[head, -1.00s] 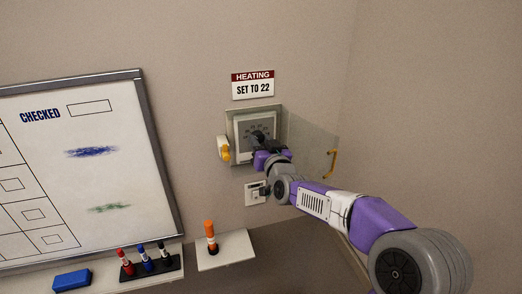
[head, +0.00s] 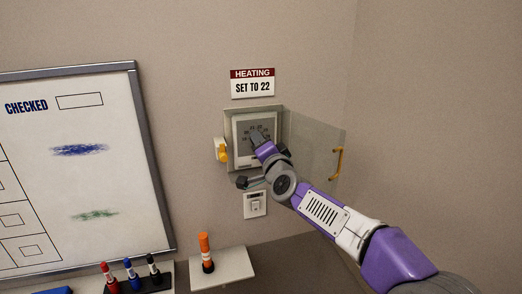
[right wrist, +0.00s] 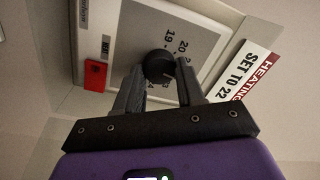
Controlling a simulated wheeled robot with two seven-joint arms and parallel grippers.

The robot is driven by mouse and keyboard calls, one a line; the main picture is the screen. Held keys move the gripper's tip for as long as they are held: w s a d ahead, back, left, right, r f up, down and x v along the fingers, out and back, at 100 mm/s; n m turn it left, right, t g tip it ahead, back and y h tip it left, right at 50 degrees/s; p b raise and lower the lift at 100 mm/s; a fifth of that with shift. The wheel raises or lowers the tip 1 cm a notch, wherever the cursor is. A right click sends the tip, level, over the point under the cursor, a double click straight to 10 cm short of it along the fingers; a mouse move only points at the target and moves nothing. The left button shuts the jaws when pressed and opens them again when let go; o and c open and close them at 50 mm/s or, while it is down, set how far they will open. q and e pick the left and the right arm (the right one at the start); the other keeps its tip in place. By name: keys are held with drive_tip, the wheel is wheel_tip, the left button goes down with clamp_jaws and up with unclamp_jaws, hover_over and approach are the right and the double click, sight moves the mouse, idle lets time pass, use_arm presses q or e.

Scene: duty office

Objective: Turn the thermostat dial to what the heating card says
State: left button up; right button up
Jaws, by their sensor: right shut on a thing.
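The heating card (head: 253,84) on the wall reads "HEATING, SET TO 22". It also shows sideways in the right wrist view (right wrist: 241,77). Below it is the thermostat (head: 242,128), a pale plate with a numbered grey face, inside a box whose clear cover (head: 314,148) stands swung open to the right. The black round dial (right wrist: 158,65) is between the two fingers of my right gripper (right wrist: 160,72), which is shut on it. Numbers such as 19 and 20 show beside the dial. The fingers hide other numbers, and I cannot read the dial's setting. My left gripper is not in view.
A yellow-and-white fitting (head: 221,150) is at the box's left side, and the cover has a yellow handle (head: 337,162). A wall switch (head: 255,204) is below. A whiteboard (head: 120,135) hangs left.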

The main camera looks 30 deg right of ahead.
drive_tip(key=shift+m, duration=0.7)
drive_tip(key=shift+m+b, duration=0.3)
drive_tip(key=shift+b, duration=0.05)
drive_tip(key=o, duration=1)
drive_tip(key=shift+o, duration=0.2)
drive_tip(key=v, duration=0.7)
drive_tip(key=shift+s, duration=0.3)
drive_tip(key=shift+a, duration=0.15)
